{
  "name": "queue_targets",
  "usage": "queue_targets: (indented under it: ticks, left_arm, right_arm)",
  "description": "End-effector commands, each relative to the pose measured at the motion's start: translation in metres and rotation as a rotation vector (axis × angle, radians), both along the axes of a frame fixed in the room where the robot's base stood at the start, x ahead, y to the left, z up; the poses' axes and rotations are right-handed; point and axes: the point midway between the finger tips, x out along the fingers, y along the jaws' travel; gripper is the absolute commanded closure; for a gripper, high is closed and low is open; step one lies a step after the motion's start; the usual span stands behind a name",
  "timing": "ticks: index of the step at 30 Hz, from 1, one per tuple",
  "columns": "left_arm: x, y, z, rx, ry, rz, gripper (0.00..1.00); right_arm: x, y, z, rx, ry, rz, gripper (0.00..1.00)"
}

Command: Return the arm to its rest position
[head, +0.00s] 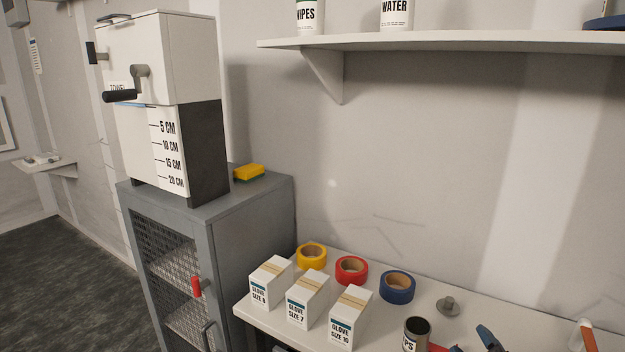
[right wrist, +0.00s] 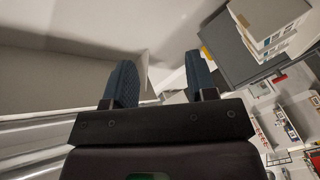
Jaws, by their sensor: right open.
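My right gripper (head: 474,342) shows its dark blue fingertips at the bottom edge of the head view, in front of the bench, to the right of the dark cup. The rest of that arm is out of the picture. In the right wrist view the two fingers of this gripper (right wrist: 160,82) stand well apart with nothing held between them. My left gripper and arm do not show in either view.
The white bench (head: 470,318) holds three glove boxes (head: 308,297), yellow, red and blue tape rolls (head: 397,287), and a dark cup (head: 416,335). A grey cabinet (head: 265,205) bears a towel dispenser (head: 160,100) and a yellow sponge (head: 249,172). A wall shelf (head: 450,42) hangs above.

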Motion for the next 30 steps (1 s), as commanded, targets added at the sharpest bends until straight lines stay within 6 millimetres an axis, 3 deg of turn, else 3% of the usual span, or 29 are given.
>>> queue_targets:
  ticks: [6, 12, 21, 30]
  left_arm:
    - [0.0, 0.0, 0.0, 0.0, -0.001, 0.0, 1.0]
    - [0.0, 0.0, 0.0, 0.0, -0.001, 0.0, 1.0]
    - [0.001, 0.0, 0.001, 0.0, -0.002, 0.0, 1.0]
    - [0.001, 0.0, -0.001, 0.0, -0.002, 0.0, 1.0]
  right_arm:
    - [-0.071, -0.024, -0.067, 0.312, 0.37, -0.251, 0.48]
    - [-0.134, -0.025, -0.106, 0.506, 0.648, -0.404, 0.48]
    - [-0.195, -0.015, -0.128, 0.652, 0.891, -0.515, 0.48]
    - [-0.234, -0.005, -0.139, 0.739, 1.045, -0.573, 0.48]
